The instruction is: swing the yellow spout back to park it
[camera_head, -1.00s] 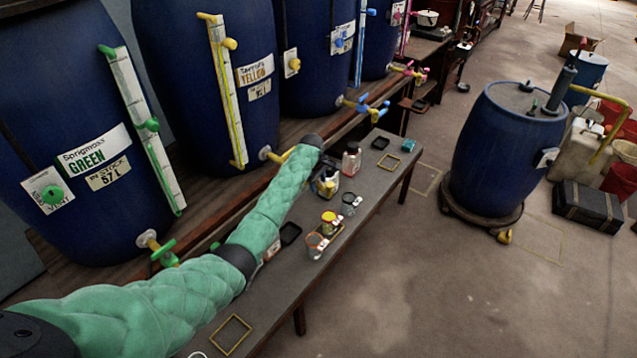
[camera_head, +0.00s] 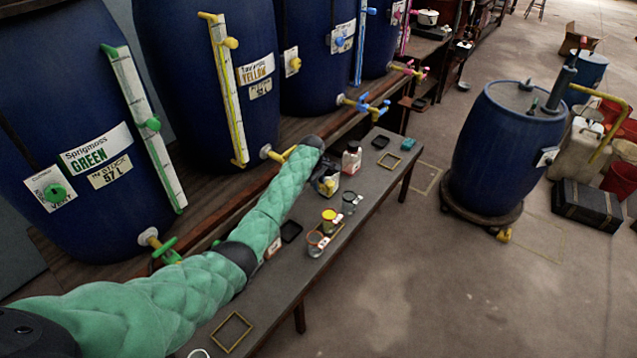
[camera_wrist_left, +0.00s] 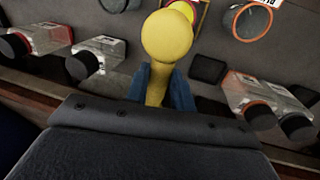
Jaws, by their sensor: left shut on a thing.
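The yellow spout (camera_head: 276,155) comes off the foot of the blue vat labelled YELLOW (camera_head: 205,90). In the left wrist view its rounded yellow end (camera_wrist_left: 167,45) stands between my left gripper's dark blue fingers. My left gripper (camera_wrist_left: 163,88) is shut on the spout. My right gripper is in neither view.
A long grey bench (camera_head: 270,295) runs below the vats, holding several cups and bottles, including a yellow-topped cup (camera_head: 329,215). A green-valved vat (camera_head: 75,70) stands left. A blue drum (camera_head: 505,150) stands on a dolly at right. The floor between is clear.

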